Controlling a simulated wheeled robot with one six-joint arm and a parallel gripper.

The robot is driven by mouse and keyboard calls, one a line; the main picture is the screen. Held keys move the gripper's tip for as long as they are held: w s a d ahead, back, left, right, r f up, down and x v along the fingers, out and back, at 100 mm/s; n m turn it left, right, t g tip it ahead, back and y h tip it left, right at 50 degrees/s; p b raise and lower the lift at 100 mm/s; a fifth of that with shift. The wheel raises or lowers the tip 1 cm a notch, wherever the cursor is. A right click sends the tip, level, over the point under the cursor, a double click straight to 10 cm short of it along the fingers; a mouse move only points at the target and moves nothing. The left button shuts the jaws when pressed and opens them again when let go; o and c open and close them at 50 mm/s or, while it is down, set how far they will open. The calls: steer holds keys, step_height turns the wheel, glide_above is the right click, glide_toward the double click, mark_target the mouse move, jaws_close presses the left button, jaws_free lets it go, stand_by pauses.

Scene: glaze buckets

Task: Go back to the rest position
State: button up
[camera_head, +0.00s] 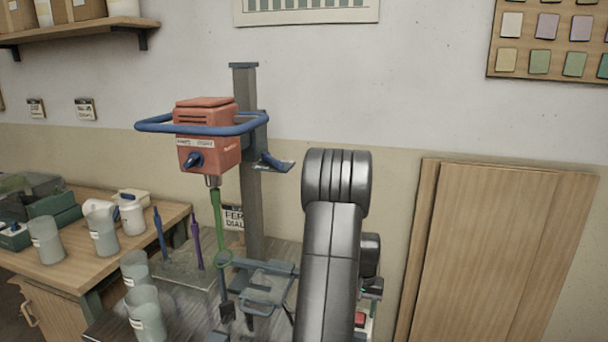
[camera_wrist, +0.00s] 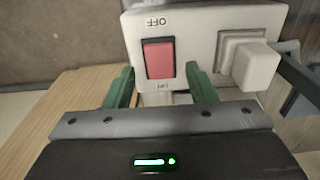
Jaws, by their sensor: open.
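My gripper (camera_wrist: 162,88) shows in the wrist view with its two green fingers apart and nothing held between them. The rocker lies just beyond the gap between the fingers. I cannot tell whether a finger touches the box. In the head view my dark arm reaches forward and down and hides the gripper. A bit of a white box with red (camera_head: 361,321) shows beside the arm.
A mixer with a red motor head (camera_head: 208,137) and blue bar stands on a grey post (camera_head: 246,90) left of my arm. Grey buckets (camera_head: 146,313) stand at lower left. A wooden bench (camera_head: 150,225) is at left. Wooden boards (camera_head: 500,260) lean against the wall at right.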

steer(key=shift+f, duration=0.9)
steer(key=shift+r, duration=0.15)
